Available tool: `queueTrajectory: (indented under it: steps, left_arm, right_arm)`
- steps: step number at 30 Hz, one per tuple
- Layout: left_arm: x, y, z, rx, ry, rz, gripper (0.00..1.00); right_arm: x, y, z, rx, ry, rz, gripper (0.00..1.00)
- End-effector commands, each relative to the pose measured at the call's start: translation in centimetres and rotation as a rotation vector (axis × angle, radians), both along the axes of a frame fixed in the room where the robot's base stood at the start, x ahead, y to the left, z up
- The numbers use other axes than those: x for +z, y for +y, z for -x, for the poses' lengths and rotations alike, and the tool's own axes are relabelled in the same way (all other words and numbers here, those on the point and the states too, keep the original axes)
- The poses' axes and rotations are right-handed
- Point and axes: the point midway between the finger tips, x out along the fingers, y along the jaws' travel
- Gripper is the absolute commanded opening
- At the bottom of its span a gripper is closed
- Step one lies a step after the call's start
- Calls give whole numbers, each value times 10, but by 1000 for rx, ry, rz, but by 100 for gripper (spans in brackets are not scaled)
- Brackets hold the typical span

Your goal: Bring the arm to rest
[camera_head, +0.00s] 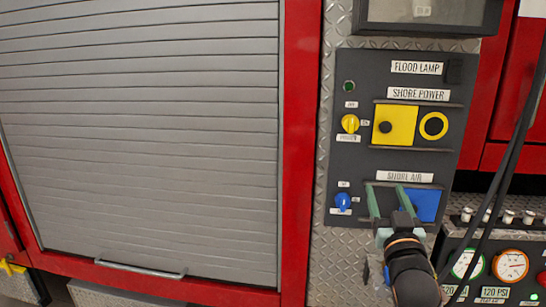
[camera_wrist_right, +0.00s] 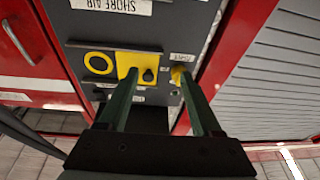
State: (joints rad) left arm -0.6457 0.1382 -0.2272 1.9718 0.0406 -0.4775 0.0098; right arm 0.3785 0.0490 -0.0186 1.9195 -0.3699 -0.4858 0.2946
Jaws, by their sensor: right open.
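My right gripper (camera_head: 388,192) comes in from the lower right in the head view. Its two green fingers are parted and nothing shows between them. In that view they overlap the shore air row of the dark control panel (camera_head: 350,70), in front of the left part of a blue cover (camera_head: 426,207). Any contact cannot be told. In the right wrist view, upside down, the gripper (camera_wrist_right: 158,78) shows with a yellow cover (camera_wrist_right: 127,64) and a yellow knob (camera_wrist_right: 177,76) beyond the fingertips. My left gripper is not in view.
A blue knob (camera_head: 342,201) is left of the fingers. A yellow cover (camera_head: 396,124) and yellow ring (camera_head: 433,125) are above. Dark cables (camera_head: 505,160) hang at right, near pressure gauges (camera_head: 510,265). A grey roller shutter (camera_head: 140,140) fills the left.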

Motion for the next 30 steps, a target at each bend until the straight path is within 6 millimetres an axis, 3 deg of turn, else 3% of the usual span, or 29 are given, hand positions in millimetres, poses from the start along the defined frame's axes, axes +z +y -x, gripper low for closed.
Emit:
queueTrajectory:
  steps: [3, 5, 8, 11, 15, 18, 22, 25, 30]
  left_arm:
    - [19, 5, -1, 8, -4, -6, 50]
    - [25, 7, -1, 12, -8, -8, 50]
    - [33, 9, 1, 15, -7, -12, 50]
    - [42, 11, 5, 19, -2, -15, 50]
    - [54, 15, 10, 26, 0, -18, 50]
    - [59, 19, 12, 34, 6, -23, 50]
    - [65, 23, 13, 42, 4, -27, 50]
    - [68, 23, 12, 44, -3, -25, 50]
    - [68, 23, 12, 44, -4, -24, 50]
  right_arm:
    - [-75, 16, 13, 52, 173, 15, 66]
    - [-114, 25, 26, 83, 257, 20, 66]
    - [-176, 39, 57, 133, 398, 19, 66]
    - [-233, 53, 98, 181, 537, 13, 66]
    - [-300, 72, 172, 249, 728, -8, 66]
    - [-334, 84, 226, 291, 848, -29, 66]
    - [-360, 95, 282, 328, 957, -54, 66]
    - [-370, 100, 307, 345, 1004, -66, 66]
    - [-375, 102, 318, 352, 1025, -71, 66]
